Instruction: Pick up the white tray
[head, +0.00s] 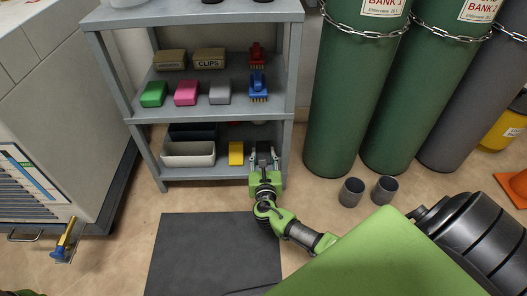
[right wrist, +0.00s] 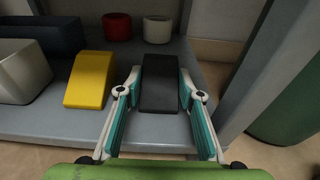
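The white tray (head: 188,160) stands on the bottom shelf of the grey rack, left of a yellow block (head: 236,153). In the right wrist view the white tray (right wrist: 22,72) is cut off by the left edge. My right gripper (head: 264,158) is at the right part of that shelf, apart from the tray. In the right wrist view its fingers (right wrist: 160,82) are spread, one on each side of a black block (right wrist: 160,88). I cannot tell whether they touch it. My left gripper is not in view.
A dark blue bin (head: 193,131) sits behind the tray. Red (right wrist: 117,27) and white (right wrist: 157,30) cups stand behind the black block. The rack's right post (right wrist: 245,75) is close to my right gripper. Green cylinders (head: 350,90) and two grey cups (head: 351,191) stand to the right.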

